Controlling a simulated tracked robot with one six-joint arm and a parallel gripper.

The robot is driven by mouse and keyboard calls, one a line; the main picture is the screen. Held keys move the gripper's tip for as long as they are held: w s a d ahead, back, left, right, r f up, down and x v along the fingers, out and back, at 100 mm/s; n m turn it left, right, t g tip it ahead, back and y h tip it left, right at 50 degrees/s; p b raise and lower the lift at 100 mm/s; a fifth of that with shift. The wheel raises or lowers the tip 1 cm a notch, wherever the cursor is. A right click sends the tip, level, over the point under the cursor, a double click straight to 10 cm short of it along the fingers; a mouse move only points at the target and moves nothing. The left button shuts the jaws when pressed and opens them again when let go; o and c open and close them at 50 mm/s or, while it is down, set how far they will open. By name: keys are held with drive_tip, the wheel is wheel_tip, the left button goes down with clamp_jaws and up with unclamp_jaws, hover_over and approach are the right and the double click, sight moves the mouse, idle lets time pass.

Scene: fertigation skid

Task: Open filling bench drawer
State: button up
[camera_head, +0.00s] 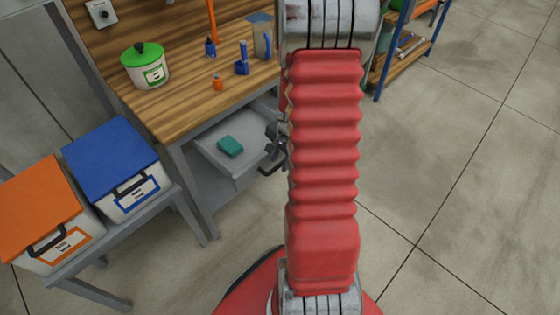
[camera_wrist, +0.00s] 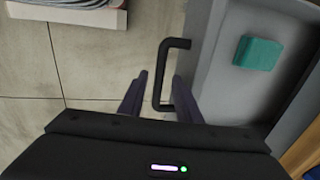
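The filling bench drawer (camera_head: 207,151) is a grey tray pulled out from under the wooden-topped bench (camera_head: 190,100), with its inside showing. In the wrist view the drawer (camera_wrist: 216,75) is on the right, with its black bar handle (camera_wrist: 162,75) on its front. The handle also shows in the head view (camera_head: 270,170). My gripper (camera_wrist: 160,97) is open, its two dark fingers apart, one on each side of the handle's near end in the picture. No contact with the handle shows. In the head view my arm mostly hides my gripper (camera_head: 277,138).
A teal block (camera_head: 230,146) lies in the drawer. A green-lidded pot (camera_head: 145,65), blue bottles (camera_head: 242,60) and a small orange bottle (camera_head: 218,83) stand on the bench. Blue (camera_head: 112,160) and orange-lidded (camera_head: 40,210) bins stand at left. The floor (camera_head: 460,180) at right is clear.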

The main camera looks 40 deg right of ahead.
wheel_tip(320, 180, up, 13)
drive_tip(key=s, duration=0.2)
drive_tip(key=shift+s, duration=0.2)
idle(0.4)
idle(0.5)
drive_tip(key=s+a+r+n+t, duration=0.1)
drive_tip(key=s+a+r+n, duration=0.1)
drive_tip(key=a+r+n, duration=0.4)
drive_tip(key=s+a+r+n+t, duration=0.1)
drive_tip(key=a+r+n, duration=0.5)
drive_tip(key=a, duration=0.6)
drive_tip(key=s+a+r+n+t, duration=0.1)
drive_tip(key=s+a+r+n, duration=0.3)
drive_tip(key=a, duration=0.6)
wheel_tip(320, 180, up, 2)
drive_tip(key=shift+r+n, duration=0.25)
drive_tip(key=shift+n, duration=0.65)
drive_tip(key=shift+s+d, duration=0.1)
